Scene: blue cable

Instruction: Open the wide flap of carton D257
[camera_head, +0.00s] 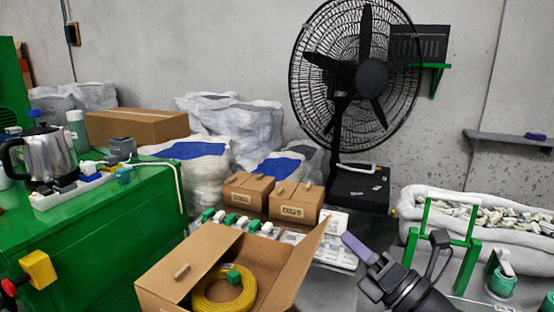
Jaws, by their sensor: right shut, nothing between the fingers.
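An open brown carton (166,297) stands at the bottom middle of the head view. Its right flap (305,262) stands up, tilted outward. A wide brown panel (205,258) with a small tab (182,271) covers its left part. Inside lie a coil of yellow cable (205,301) and a green piece (234,276). I see no label on this carton, so I cannot tell whether it is D257. My right gripper (352,246) is shut and empty, just right of the raised flap; contact is not visible. My left gripper is not in view.
Two closed small cartons (246,188) (295,195) with unreadable labels stand behind. A green cabinet (107,232) with a kettle (48,154) is at left. A large fan (372,78) stands at back. A sack of pale pieces (425,197) and green frame (470,258) are at right.

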